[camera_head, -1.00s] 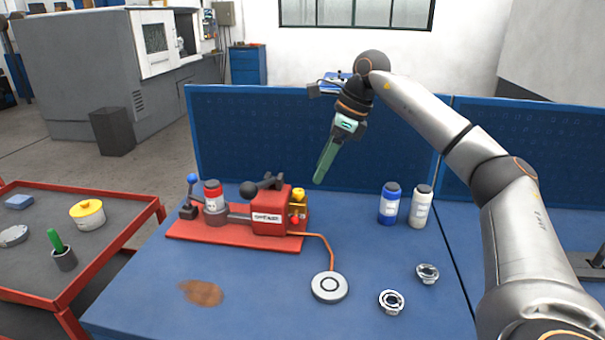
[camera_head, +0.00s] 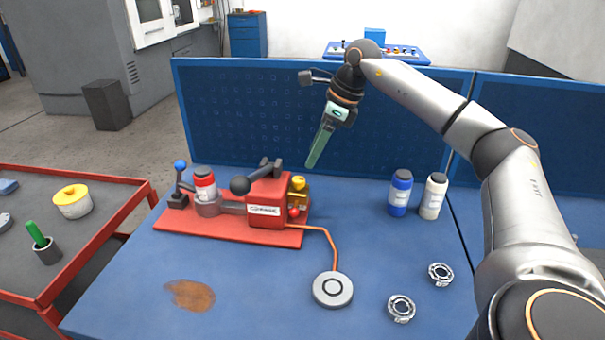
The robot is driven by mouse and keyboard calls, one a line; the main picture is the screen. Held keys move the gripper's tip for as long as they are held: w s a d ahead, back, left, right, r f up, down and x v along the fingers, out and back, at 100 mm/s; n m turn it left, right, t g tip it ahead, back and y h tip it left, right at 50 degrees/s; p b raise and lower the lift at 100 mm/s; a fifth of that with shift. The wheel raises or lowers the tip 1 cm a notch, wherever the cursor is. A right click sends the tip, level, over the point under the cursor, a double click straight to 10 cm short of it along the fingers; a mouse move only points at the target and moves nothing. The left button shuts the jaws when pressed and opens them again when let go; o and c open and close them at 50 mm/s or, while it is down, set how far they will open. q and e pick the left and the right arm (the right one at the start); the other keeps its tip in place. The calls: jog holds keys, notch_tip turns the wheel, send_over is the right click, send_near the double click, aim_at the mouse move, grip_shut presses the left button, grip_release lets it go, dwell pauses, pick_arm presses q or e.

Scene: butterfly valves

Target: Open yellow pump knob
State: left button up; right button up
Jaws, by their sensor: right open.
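The yellow pump knob (camera_head: 298,183) sits on the right end of a red pump (camera_head: 268,200), above a small red knob (camera_head: 294,212). The pump stands on a red base plate (camera_head: 230,231) on the blue table. My right gripper (camera_head: 309,165) hangs in the air above and just right of the yellow knob in the picture, pointing down and slightly left. Its green fingers show edge-on, and nothing shows between them. It looks apart from the knob. My left gripper is out of view.
A black lever (camera_head: 256,177) tops the pump. A blue-capped lever (camera_head: 180,172) and red bottle (camera_head: 205,185) stand left. Blue (camera_head: 400,193) and white (camera_head: 433,197) bottles stand right. A round grey pad (camera_head: 332,290) and two metal rings lie in front. A blue panel (camera_head: 250,110) stands behind.

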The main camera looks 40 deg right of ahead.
aim_at(300, 179)
jog(key=x, duration=0.7)
jog(key=shift+w+f, duration=0.15)
jog(key=shift+c, duration=0.4)
grip_shut()
